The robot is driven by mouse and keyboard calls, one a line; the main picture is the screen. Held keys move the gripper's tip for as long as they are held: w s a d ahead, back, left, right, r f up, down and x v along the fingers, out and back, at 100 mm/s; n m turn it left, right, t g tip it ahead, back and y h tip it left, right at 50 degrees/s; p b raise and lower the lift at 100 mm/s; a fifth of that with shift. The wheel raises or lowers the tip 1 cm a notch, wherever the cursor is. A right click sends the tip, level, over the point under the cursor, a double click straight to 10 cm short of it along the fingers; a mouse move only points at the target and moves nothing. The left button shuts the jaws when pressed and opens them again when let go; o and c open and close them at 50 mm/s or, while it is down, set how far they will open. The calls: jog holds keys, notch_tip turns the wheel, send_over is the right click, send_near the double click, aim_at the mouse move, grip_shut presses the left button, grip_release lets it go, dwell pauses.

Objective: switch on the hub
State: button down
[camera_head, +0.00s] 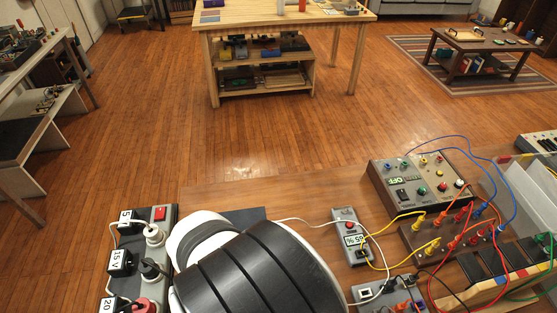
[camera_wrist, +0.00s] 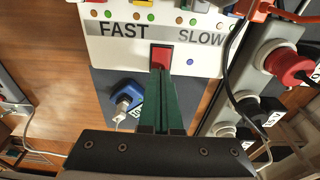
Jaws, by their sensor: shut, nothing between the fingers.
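No label naming the hub is legible. In the wrist view my gripper (camera_wrist: 162,73) has its two green fingers closed together with nothing between them. Their tips overlap the lower part of a red switch (camera_wrist: 161,56) on a white panel (camera_wrist: 110,47) marked FAST and SLOW. I cannot tell whether they touch it or whether the switch is on. A grey outlet strip (camera_wrist: 249,72) with a red plug (camera_wrist: 290,65) lies to the right. In the head view the strip (camera_head: 172,220) has a red switch (camera_head: 160,213) at its far end. My arm hides the gripper and panel there.
A blue block (camera_wrist: 123,94) with a white plug sits left of the fingers, on a dark surface. Cables run beside the strip. In the head view a grey meter (camera_head: 345,222), a control box (camera_head: 408,180) and wired terminals crowd the bench's right side.

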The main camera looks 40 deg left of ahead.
jog(key=shift+f, duration=0.25)
jog(key=shift+f, duration=0.15)
dwell(0.3)
jog(key=shift+s+d+r, duration=0.25)
jog(key=shift+s+d, duration=0.25)
notch_tip(320, 180, up, 14)
jog(key=w+a, duration=0.1)
dwell(0.3)
jog(key=shift+w, duration=0.15)
